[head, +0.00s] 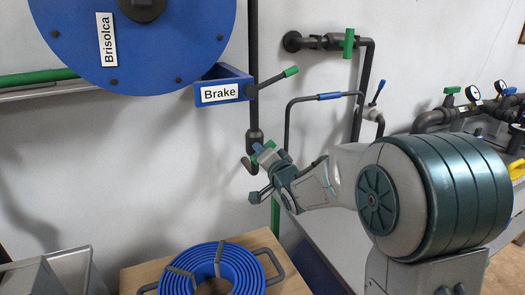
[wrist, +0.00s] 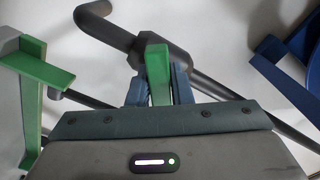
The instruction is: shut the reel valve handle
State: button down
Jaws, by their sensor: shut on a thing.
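The reel valve (head: 254,137) hangs at the lower end of the dark vertical pipe, below the brake box, with a bent outlet under it. Its green handle (wrist: 157,72) stands between my two blue fingers in the wrist view, against the dark valve body (wrist: 150,42). My gripper (wrist: 158,88) is shut on this handle. In the head view my gripper (head: 264,152) is at the valve, and only a little green of the handle shows past the fingers.
The blue reel (head: 150,50) and its brake box (head: 222,91) with a green-tipped lever (head: 275,80) are above left. A blue hose coil (head: 215,262) lies on a wooden surface below. Another green-handled valve (head: 348,42) is on the wall pipe.

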jog(key=m+p, duration=0.1)
jog(key=m, duration=0.2)
jog(key=shift+r+m, duration=0.1)
jog(key=shift+m, duration=0.3)
jog(key=shift+m+p, duration=1.1)
jog(key=shift+m, duration=0.8)
jog(key=c, duration=1.3)
grip_release()
jog(key=shift+c, duration=0.2)
jog(key=shift+s, duration=0.15)
jog(key=p+v, duration=0.1)
jog(key=v, duration=1.2)
jog(key=shift+s, duration=0.25)
jog(key=shift+d, duration=0.1)
